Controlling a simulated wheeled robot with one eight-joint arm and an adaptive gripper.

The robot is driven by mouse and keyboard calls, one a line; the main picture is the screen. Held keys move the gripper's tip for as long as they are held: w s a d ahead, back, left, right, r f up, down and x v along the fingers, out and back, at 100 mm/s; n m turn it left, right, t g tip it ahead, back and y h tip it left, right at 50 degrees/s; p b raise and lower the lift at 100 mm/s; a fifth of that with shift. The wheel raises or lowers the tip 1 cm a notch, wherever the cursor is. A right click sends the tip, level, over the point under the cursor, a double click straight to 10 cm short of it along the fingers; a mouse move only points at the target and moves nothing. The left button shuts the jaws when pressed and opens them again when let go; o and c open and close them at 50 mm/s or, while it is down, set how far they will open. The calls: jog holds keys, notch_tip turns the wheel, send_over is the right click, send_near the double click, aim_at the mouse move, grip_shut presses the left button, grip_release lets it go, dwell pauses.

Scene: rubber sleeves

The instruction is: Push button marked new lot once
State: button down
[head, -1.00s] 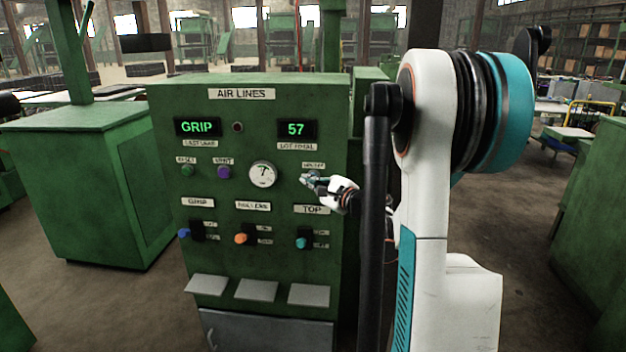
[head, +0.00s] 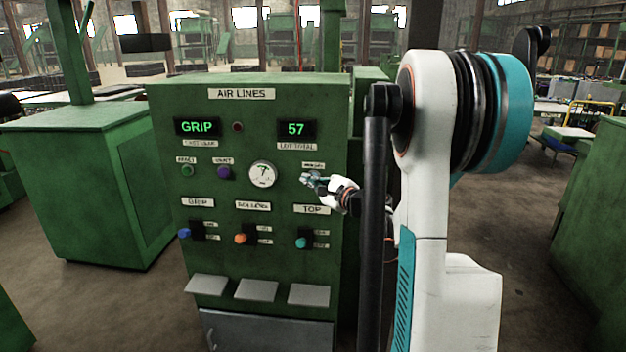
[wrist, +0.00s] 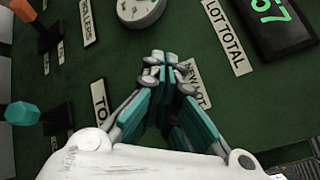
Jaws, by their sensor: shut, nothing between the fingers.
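The green AIR LINES panel (head: 240,105) stands in front of me. Its small "NEW LOT" label (wrist: 194,84) shows beside my fingertips in the wrist view; in the head view the label (head: 313,165) is just above them. The button that goes with this label is not clearly seen; my fingers cover that spot. My gripper (head: 307,178) is shut and empty, pointing at the panel. Its teal fingers meet at the tips in the wrist view (wrist: 160,64). I cannot tell whether the tips touch the button. The lot total display (head: 296,129) reads 57.
A round gauge (head: 263,174) is left of my gripper. A green button (head: 187,170) and a purple button (head: 224,172) are farther left. Blue, orange (head: 241,238) and teal (head: 301,243) switches sit below. Small shelves (head: 308,294) jut out lower down.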

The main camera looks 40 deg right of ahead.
jog(key=shift+w+d, duration=0.2)
jog(key=shift+d, duration=0.05)
jog(key=shift+w+d, duration=0.2)
jog(key=shift+d, duration=0.05)
dwell(0.8)
jog(key=shift+a, duration=0.1)
jog(key=shift+s+a, duration=0.5)
dwell(0.3)
jog(key=s+a, duration=0.3)
jog(key=shift+s+a, duration=0.1)
jog(key=shift+a, duration=0.3)
dwell(0.9)
